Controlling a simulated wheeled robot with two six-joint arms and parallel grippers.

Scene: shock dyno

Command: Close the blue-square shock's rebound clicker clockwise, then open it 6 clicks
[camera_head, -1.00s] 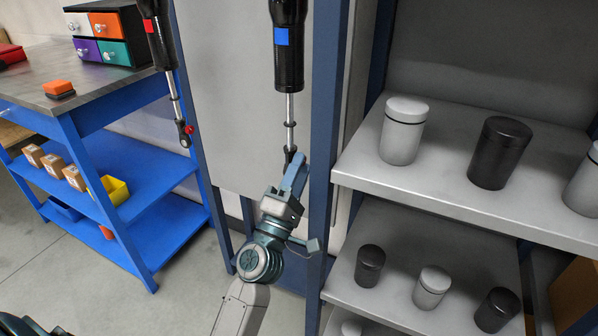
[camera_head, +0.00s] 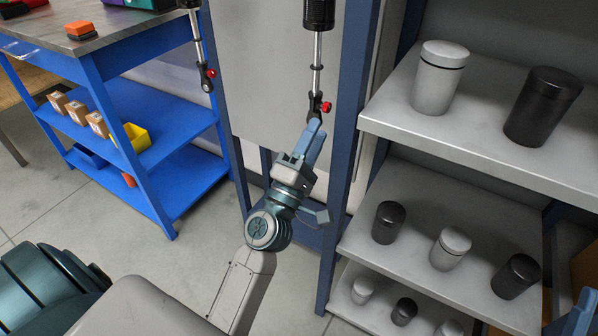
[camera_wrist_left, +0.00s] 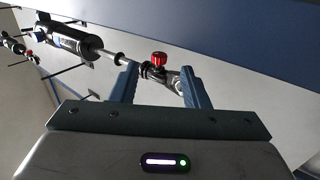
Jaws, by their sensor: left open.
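The blue-square shock (camera_head: 318,14) hangs at the top of the head view. Its blue square is cut off there. Its thin shaft (camera_head: 317,60) runs down to a lower eye with the red rebound clicker knob (camera_head: 326,107). My left gripper (camera_head: 315,128) is just below the knob, pointing up. In the left wrist view, the red knob (camera_wrist_left: 159,58) shows between the two open fingers (camera_wrist_left: 161,78), near their tips. The eye end lies close to the right finger. I cannot tell whether anything touches.
A second shock with a red knob (camera_head: 209,73) hangs to the left. A blue post (camera_head: 352,110) stands just right of my left gripper. Grey shelves (camera_head: 480,150) with dark and light canisters are further right. A blue workbench (camera_head: 110,60) stands on the left.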

